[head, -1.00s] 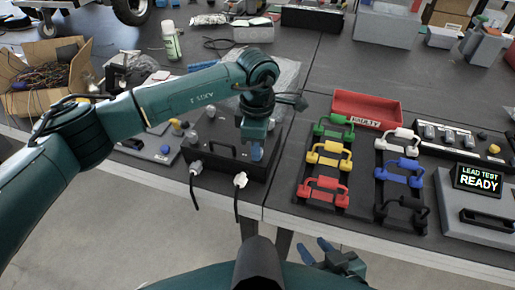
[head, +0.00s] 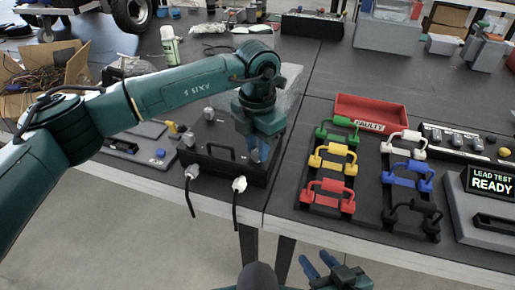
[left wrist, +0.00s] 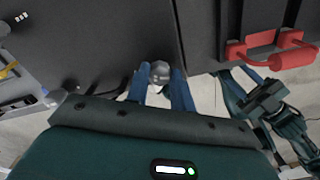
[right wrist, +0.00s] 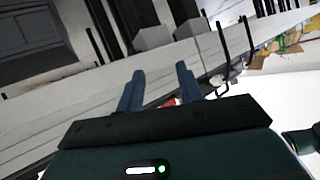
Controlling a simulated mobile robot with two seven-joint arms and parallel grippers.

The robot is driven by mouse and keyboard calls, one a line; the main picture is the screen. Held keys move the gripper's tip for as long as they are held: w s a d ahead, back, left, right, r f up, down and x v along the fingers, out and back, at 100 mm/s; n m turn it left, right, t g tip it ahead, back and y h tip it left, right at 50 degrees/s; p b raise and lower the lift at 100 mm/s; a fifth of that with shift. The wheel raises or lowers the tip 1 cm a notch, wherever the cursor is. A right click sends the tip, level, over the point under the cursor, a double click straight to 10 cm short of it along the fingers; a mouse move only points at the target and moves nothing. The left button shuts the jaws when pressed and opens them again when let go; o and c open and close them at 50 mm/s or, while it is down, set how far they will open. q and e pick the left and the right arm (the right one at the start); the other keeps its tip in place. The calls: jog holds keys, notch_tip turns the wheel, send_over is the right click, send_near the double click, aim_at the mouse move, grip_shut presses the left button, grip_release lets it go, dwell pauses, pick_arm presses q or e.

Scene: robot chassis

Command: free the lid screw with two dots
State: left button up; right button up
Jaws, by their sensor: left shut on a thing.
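The black box (head: 232,173) with a lid and a dark handle (head: 207,152) stands at the table's front edge. My left gripper (head: 261,150) points down at its front right corner. In the left wrist view, its fingers (left wrist: 162,92) are shut on a silver round screw (left wrist: 160,71). Two other silver screws show on the lid, one at the back left (head: 208,113) and one at the front left (head: 189,139).
Two white plugs (head: 239,184) with black cables hang at the box's front. Right of it are racks of coloured handled leads (head: 328,188), a red FAULTY tray (head: 371,112) and a LEAD TEST unit (head: 489,182) reading READY. A clear plastic bag (head: 288,85) lies behind the gripper.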

aim_at(257, 150)
pick_arm(q)
jog(key=shift+n, duration=1)
jog(key=shift+n+b, duration=0.4)
jog(key=shift+n, duration=0.1)
pick_arm(e)
jog(key=shift+s+d+r, duration=0.15)
jog(key=shift+d+r, duration=0.05)
jog(key=shift+d, duration=0.05)
pick_arm(q)
jog(key=o, duration=1)
jog(key=shift+r, duration=0.1)
notch_tip(257, 150, up, 13)
